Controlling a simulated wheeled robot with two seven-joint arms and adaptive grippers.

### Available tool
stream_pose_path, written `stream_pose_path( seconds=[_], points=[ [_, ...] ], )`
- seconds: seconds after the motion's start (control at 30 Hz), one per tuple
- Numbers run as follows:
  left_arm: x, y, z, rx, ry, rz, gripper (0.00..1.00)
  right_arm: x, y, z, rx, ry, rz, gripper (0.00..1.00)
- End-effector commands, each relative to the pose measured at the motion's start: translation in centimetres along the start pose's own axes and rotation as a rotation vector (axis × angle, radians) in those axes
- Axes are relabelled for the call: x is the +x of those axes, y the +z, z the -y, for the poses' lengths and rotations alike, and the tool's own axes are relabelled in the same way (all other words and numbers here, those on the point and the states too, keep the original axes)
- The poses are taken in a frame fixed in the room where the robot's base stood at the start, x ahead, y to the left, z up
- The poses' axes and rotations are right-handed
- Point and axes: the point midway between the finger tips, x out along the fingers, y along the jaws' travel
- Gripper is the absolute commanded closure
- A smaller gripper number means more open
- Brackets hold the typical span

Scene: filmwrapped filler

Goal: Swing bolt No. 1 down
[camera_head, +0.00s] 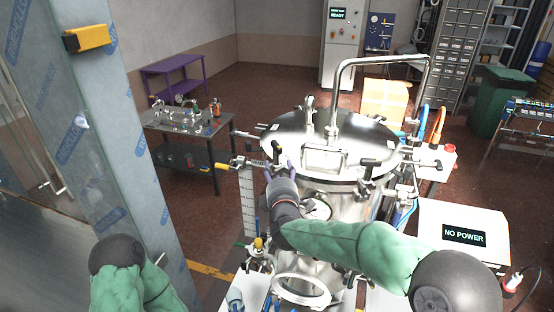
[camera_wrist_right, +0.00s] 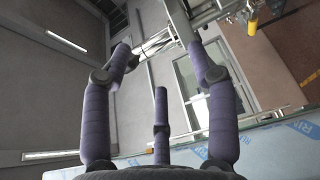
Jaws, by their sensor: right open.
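A steel vessel (camera_head: 335,215) with a round lid (camera_head: 345,128) stands at centre in the head view. Black-handled swing bolts sit around its rim. One black handle (camera_head: 277,150) stands up at the near left rim, and another (camera_head: 370,164) is at the near right. I cannot read a number, so I cannot tell which is No. 1. My right gripper (camera_head: 272,172) is at the near left rim, close below the first handle; contact cannot be told. My left gripper is out of view.
A yellow-ended fitting (camera_head: 223,166) sticks out left of the vessel. A tall hoop handle (camera_head: 340,85) rises over the lid. A white NO POWER box (camera_head: 463,235) stands at right. A film-wrapped pillar (camera_head: 85,140) stands at left, with a parts table (camera_head: 180,129) behind.

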Motion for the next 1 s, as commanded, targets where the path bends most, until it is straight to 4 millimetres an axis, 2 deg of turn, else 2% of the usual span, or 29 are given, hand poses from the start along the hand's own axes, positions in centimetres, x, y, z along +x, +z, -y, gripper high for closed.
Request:
stream_pose_path(
  seconds=[0.1, 0.33, 0.5, 0.8, 1.0],
  points=[
    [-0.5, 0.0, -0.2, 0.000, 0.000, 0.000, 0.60, 2.0, 0.1, -0.1, 0.001, 0.000, 0.002, 0.41],
    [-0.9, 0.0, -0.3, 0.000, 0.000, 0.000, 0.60, 4.6, 0.0, 0.0, 0.001, -0.001, 0.001, 0.41],
    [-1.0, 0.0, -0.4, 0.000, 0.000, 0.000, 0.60, 5.4, 0.0, 0.0, 0.001, -0.001, 0.000, 0.41],
    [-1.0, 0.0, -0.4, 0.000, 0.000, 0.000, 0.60, 5.5, 0.0, 0.0, 0.001, 0.000, 0.000, 0.41],
    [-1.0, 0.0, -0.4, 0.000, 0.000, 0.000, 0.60, 5.5, 0.0, -0.1, 0.001, 0.002, 0.000, 0.98]
  ],
)
